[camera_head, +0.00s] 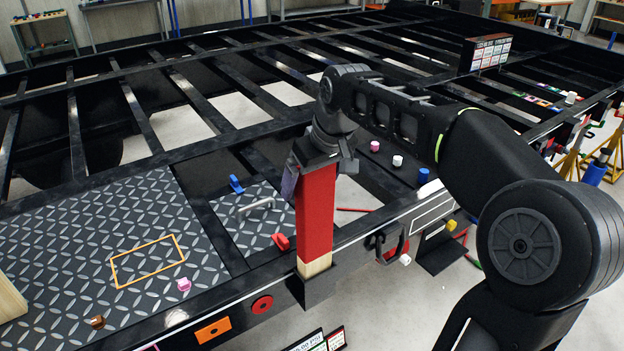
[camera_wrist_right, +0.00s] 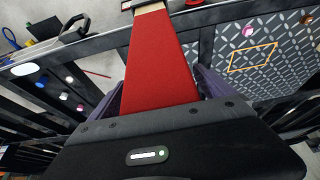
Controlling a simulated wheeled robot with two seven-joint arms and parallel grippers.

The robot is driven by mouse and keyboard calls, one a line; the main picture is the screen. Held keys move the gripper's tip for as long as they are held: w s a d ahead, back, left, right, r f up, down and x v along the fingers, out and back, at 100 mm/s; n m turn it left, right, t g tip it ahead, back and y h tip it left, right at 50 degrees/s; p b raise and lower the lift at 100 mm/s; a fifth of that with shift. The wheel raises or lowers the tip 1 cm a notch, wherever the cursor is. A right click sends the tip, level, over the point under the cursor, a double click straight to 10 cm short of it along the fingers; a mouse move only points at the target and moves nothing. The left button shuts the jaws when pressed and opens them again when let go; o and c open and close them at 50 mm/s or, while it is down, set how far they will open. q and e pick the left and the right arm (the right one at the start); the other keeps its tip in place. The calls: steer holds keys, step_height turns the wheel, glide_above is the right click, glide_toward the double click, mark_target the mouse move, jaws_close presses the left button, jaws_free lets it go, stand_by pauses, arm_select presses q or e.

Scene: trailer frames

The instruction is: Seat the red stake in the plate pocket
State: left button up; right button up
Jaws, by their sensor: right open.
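The red stake (camera_head: 317,213) stands nearly upright at the trailer's side rail, with a bare wooden lower end (camera_head: 314,265). Its foot is hidden by the black plate pocket (camera_head: 319,288), and it appears to be inside. How deep it sits cannot be seen. My right gripper (camera_head: 311,172) is at the stake's top, jaws open, with purple-lined fingers on either side of it. In the right wrist view, the stake (camera_wrist_right: 160,62) runs away between the fingers (camera_wrist_right: 158,92) toward the pocket. My left gripper is not in view.
Diamond-plate decking (camera_head: 75,240) with an orange rectangle outline (camera_head: 148,262) lies left. A grey handle (camera_head: 254,208), blue clamp (camera_head: 236,184) and red piece (camera_head: 281,242) lie near the stake. A wooden piece (camera_head: 9,299) shows at the left edge. Open frame bays lie behind.

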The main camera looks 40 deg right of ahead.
steer(key=shift+r, duration=0.1)
steer(key=v, duration=1.2)
steer(key=shift+a, duration=0.1)
stand_by(0.6)
